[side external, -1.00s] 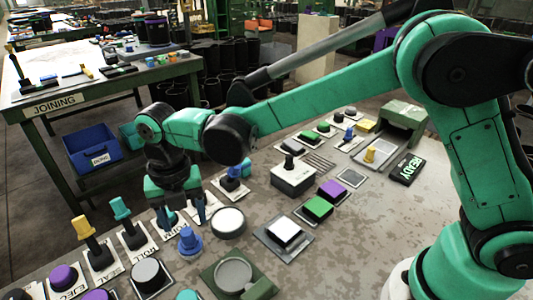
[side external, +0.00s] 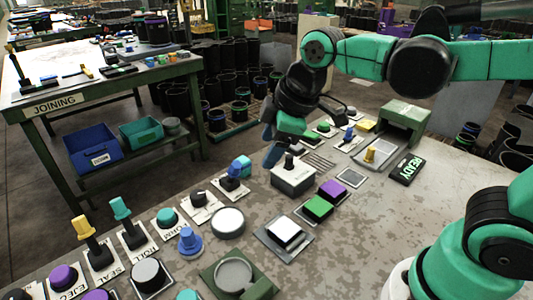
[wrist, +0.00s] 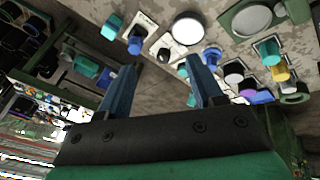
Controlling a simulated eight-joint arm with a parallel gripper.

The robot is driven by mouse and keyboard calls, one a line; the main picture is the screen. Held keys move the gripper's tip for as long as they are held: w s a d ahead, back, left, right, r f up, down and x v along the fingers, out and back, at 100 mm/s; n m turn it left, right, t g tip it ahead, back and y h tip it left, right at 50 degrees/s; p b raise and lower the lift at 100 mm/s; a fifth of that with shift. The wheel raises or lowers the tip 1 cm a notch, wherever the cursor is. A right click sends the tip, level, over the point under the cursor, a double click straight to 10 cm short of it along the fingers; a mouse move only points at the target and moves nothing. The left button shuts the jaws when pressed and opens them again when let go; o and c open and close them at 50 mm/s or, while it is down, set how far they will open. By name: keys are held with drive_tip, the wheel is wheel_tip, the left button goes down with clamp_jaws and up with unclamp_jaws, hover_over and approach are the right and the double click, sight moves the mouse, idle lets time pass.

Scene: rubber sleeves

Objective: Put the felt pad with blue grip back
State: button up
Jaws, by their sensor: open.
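I cannot tell for sure which piece is the felt pad with blue grip. A blue, cone-topped piece (side external: 188,240) stands upright on the bench, left of the white disc; it also shows in the wrist view (wrist: 212,55). A blue lever-like piece (side external: 232,178) stands on a pale plate behind the disc. A small blue grip (side external: 348,133) stands farther back near the green housing. My gripper (side external: 272,150) is raised by the white box with a black stick, apart from the blue pieces. In the wrist view its fingers (wrist: 158,75) are spread with nothing between them.
The white box (side external: 292,180) carries an upright black stick. Yellow and teal levers (side external: 120,210) rise at the front left. The bench's right middle is clear.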

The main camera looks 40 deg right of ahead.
drive_tip(key=s+d+f+m+t, duration=0.2)
drive_tip(key=s+d+m, duration=0.1)
drive_tip(key=m, duration=0.7)
drive_tip(key=shift+s+d+f+h, duration=0.35)
drive_tip(key=shift+s+d+h, duration=0.05)
drive_tip(key=shift+d, duration=0.45)
